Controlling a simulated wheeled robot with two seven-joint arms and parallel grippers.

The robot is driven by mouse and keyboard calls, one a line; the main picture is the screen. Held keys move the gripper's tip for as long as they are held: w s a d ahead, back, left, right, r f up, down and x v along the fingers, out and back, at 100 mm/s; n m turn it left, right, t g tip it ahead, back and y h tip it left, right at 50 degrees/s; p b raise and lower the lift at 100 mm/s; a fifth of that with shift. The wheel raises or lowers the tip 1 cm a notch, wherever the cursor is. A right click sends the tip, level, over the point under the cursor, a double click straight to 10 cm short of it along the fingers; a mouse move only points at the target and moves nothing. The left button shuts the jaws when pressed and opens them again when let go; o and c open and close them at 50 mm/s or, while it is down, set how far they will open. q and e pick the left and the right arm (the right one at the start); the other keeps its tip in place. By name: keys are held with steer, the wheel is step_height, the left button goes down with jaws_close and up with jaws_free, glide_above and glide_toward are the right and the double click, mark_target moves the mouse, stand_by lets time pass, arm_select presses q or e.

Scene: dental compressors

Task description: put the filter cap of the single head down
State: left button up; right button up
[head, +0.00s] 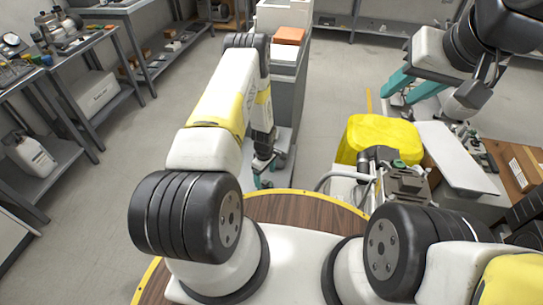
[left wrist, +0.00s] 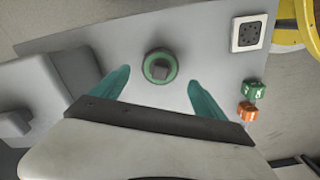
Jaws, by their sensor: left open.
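A round green-rimmed piece with a grey block-shaped top (left wrist: 160,66) sits on a light grey surface (left wrist: 205,45) in the left wrist view. It looks like the filter cap, but I cannot be sure. My left gripper (left wrist: 159,77) is open, its teal fingers on either side of the piece and apart from it. In the head view my left gripper (head: 267,183) points down beyond the wooden table edge, and the piece is not discernible there. My right gripper (head: 398,97) is at the upper right, its teal fingers apart, with nothing visible between them.
A white socket plate (left wrist: 248,33), a green block (left wrist: 254,89) and an orange block (left wrist: 247,112) lie right of the round piece. A yellow cover (head: 382,138) and machine parts (head: 405,183) stand right of centre. Shelves (head: 105,85) line the left; floor between is clear.

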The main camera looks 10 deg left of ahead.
arm_select(q)
step_height(320, 180, up, 7)
step_height(320, 180, up, 34)
steer(key=m+t+h, duration=0.1)
steer(key=m+t, duration=0.2)
steer(key=m, duration=0.2)
glide_above(265, 182)
steer(key=s+d+r+m+t, duration=0.1)
steer(key=s+r+m, duration=0.1)
steer(key=s+r, duration=0.4)
steer(key=s+r+m, duration=0.2)
steer(key=s+r, duration=0.2)
steer(key=r, duration=0.4)
steer(key=s+r+m+t, duration=0.1)
steer(key=s+r+m, duration=0.1)
steer(key=s, duration=0.5)
steer(key=s+d+r+m+t+h, duration=0.1)
steer(key=s+r+m, duration=0.1)
steer(key=s+r, duration=0.2)
steer(key=s, duration=0.3)
steer(key=shift+s+d+r+m, duration=0.2)
steer(key=shift+r+m, duration=0.1)
steer(key=shift+r, duration=0.1)
